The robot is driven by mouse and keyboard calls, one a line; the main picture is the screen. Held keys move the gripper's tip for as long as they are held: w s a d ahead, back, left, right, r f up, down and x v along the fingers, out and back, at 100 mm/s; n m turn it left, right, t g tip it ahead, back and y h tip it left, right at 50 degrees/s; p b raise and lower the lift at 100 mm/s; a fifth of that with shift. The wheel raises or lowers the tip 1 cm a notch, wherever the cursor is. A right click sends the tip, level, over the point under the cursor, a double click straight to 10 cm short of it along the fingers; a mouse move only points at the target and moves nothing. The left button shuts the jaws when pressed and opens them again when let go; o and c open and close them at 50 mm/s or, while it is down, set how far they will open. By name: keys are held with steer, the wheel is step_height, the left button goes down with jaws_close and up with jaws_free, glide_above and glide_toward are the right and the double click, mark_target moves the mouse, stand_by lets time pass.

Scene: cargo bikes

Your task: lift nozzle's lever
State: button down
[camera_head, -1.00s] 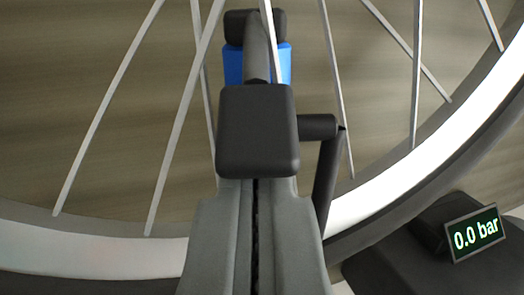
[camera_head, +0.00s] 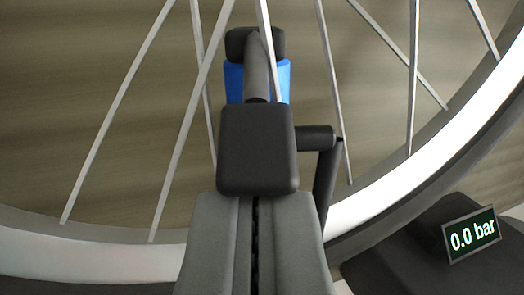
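The nozzle stands upright in front of the wheel's spokes, in the middle of the view. It has a blue body (camera_head: 234,83) with a dark cap behind it. A dark rod (camera_head: 256,75) runs from there to a black rounded block (camera_head: 258,148) nearer to me. Which of these dark parts is the lever, I cannot tell for sure. My gripper (camera_head: 257,197) comes up from the bottom, its grey fingers together with only a thin dark seam between them. Its tips lie just below the block and partly behind its lower edge in the picture; contact is unclear.
A bike wheel rim (camera_head: 400,180) curves across the lower part, with several spokes around the nozzle. A dark side stub (camera_head: 315,138) and hose (camera_head: 326,185) hang right of the block. A pump gauge (camera_head: 472,235) at lower right reads 0.0 bar.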

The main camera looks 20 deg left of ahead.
mark_target(255, 36)
steer(key=shift+r, duration=2.1)
steer(key=v, duration=0.9)
